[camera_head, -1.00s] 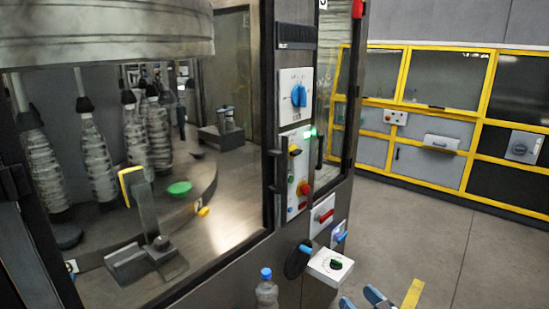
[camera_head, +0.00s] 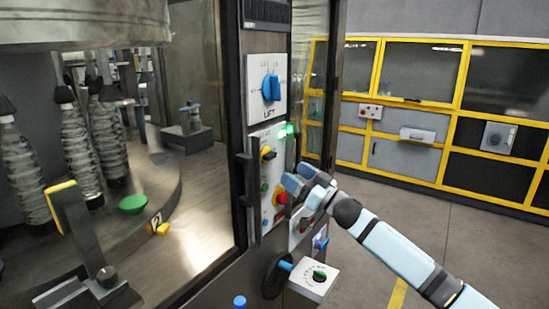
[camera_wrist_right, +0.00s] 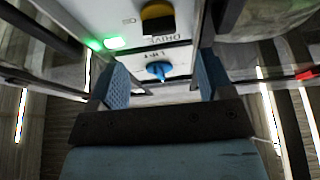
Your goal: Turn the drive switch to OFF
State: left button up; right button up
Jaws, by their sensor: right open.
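The drive switch is a yellow and black rotary knob (camera_head: 268,153) on the white panel (camera_head: 257,186) of the machine's post. In the right wrist view the yellow knob (camera_wrist_right: 157,18) is at the top, with an upside-down DRIVE label beside it. Its set position is too small to read. My right gripper (camera_head: 301,177) is open and empty, just right of and below the knob, apart from it. In the right wrist view its two fingers (camera_wrist_right: 163,72) stand wide, with the knob beyond them. My left gripper is not in view.
A blue LIFT knob (camera_head: 271,87) sits above on its own plate. A green lamp (camera_head: 289,130) glows beside the panel. A red button (camera_head: 280,196) is below the drive knob. A dark vertical handle (camera_head: 244,198) stands left of the panel. A white box (camera_head: 314,279) juts out below.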

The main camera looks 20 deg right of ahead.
aim_at(269, 156)
jog(key=x, duration=0.7)
jog(key=shift+w+p, duration=0.2)
jog(key=shift+p, duration=0.2)
jog(key=shift+a, duration=0.1)
jog(key=c, duration=0.9)
